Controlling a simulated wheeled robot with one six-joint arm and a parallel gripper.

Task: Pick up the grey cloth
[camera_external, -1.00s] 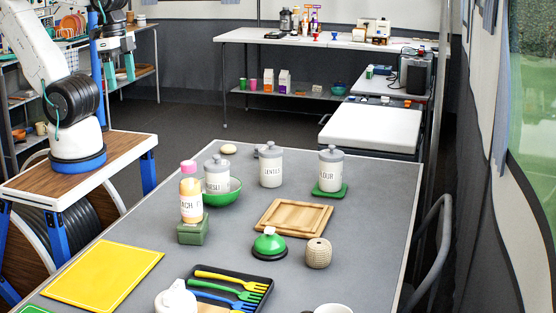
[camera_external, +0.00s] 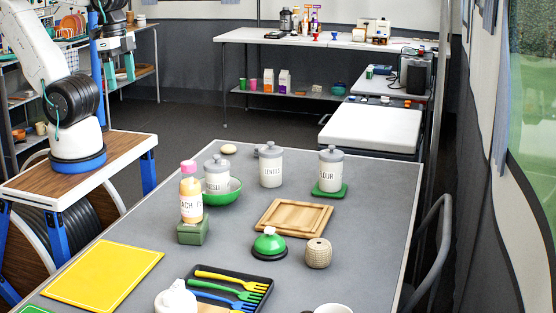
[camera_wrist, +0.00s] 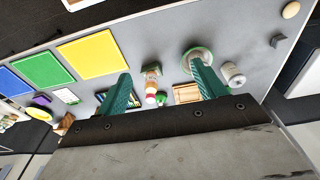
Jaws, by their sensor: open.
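A small dark grey item (camera_wrist: 278,41), which may be the grey cloth, lies near the table's edge in the wrist view. In the external view the small grey thing (camera_external: 257,151) shows beside the lidded canister, mostly hidden; I cannot tell its full shape. My gripper (camera_external: 120,70) is raised at the upper left, off the table's far left side. Its two teal fingers are apart and empty. They also show in the wrist view (camera_wrist: 160,72), with the table beyond them and the grey item to their right.
The grey table (camera_external: 370,240) holds a canister (camera_external: 271,168), a flour canister (camera_external: 331,170) on a green mat, a bottle (camera_external: 191,200) on a green block, a wooden board (camera_external: 292,217) and a cutlery tray (camera_external: 250,280). A beige round object (camera_external: 228,149) lies near the grey item.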

